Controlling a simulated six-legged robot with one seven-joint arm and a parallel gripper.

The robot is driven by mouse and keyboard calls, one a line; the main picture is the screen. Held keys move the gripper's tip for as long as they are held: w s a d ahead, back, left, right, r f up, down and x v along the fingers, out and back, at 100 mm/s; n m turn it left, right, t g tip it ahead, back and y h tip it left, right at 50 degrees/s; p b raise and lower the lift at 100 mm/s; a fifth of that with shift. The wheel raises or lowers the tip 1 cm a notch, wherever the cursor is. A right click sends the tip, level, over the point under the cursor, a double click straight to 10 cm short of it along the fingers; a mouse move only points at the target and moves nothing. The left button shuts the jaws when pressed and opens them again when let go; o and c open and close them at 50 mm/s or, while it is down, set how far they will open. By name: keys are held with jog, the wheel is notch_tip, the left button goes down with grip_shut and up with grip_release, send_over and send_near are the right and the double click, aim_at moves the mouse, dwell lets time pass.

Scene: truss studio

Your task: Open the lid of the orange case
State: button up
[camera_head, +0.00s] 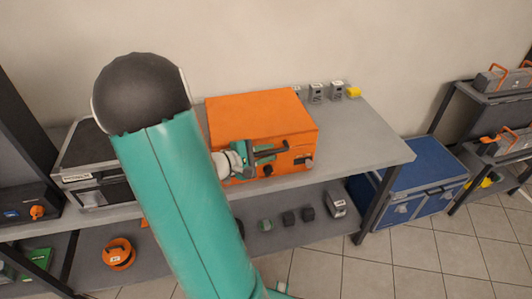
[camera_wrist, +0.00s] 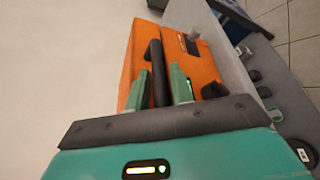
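The orange case (camera_head: 262,112) stands on the grey shelf top, and its lid looks closed. A dark bar handle (camera_head: 272,147) sticks out at its front. My gripper (camera_head: 262,152) is at the front face, by this handle. In the wrist view the orange case (camera_wrist: 197,62) fills the upper middle, with a dark seam along it. There my gripper's two green fingers (camera_wrist: 160,88) lie on either side of the dark handle (camera_wrist: 156,62), close against it with hardly any gap.
Small grey boxes (camera_head: 316,93) and a yellow block (camera_head: 353,92) stand behind and right of the case. A black case (camera_head: 88,150) is at the left. A blue case (camera_head: 415,190) is beyond the table's right end. The tabletop right of the orange case is clear.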

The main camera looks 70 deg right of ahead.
jog(key=shift+c, duration=0.2)
grip_shut()
jog(key=shift+r, duration=0.1)
